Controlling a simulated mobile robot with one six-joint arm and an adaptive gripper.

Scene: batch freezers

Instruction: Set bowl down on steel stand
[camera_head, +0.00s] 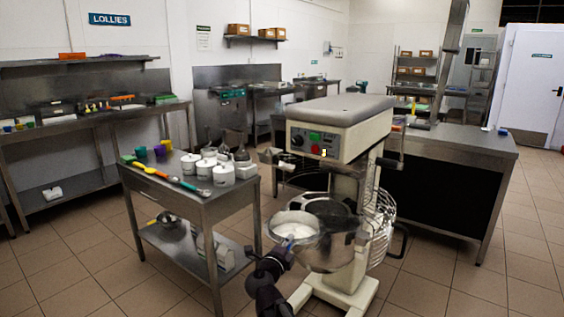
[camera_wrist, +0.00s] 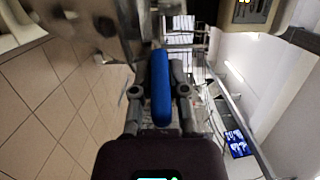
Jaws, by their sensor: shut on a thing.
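A bowl (camera_head: 293,226) with pale contents is in front of the planetary mixer in the head view. My gripper (camera_head: 285,250) is at the bowl's near side. In the wrist view my gripper (camera_wrist: 161,90) is shut on a blue grip (camera_wrist: 161,88), which appears to be the bowl's handle. How it joins the bowl is hidden. The steel stand appears to be the steel table (camera_head: 205,203) left of the mixer. The bowl is to the right of this table and apart from it.
The mixer (camera_head: 335,128) stands close behind the bowl, with a wire guard (camera_head: 380,222) at its right. The table top holds white tubs (camera_head: 223,174), coloured utensils (camera_head: 156,172) and glass vessels. Tiled floor (camera_head: 450,285) is open at right.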

